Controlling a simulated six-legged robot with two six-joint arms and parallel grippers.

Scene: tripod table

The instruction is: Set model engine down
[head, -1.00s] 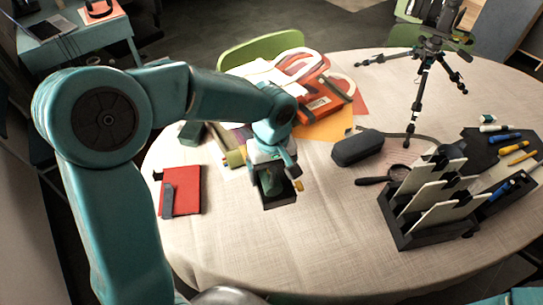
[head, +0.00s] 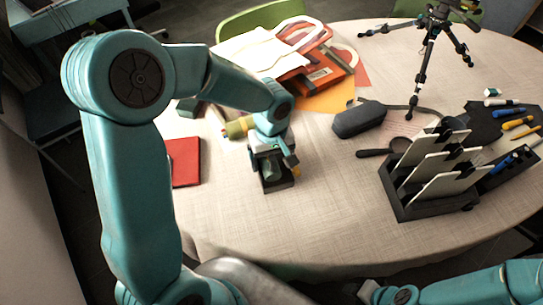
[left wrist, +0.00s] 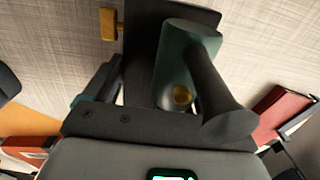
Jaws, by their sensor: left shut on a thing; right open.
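The model engine shows a dark flat base (head: 278,184) with a green body (head: 268,171) and a small yellow knob (head: 297,168). My left gripper (head: 267,157) is shut on it, coming from above and behind, over the left-middle of the table. In the left wrist view the engine's green body (left wrist: 172,65), dark cylinder and dark base fill the middle. The base is close to the tabletop; I cannot tell whether it touches. My right gripper (head: 378,292) is at the bottom edge in front of the table, open, with its fingers hardly visible.
A red notebook (head: 187,160) lies left of the engine. Behind are papers and a red-orange folder (head: 318,77). A dark case (head: 358,119), magnifier (head: 378,153), black slotted rack (head: 420,205) and tripod (head: 428,60) stand to the right. The cloth in front of the engine is clear.

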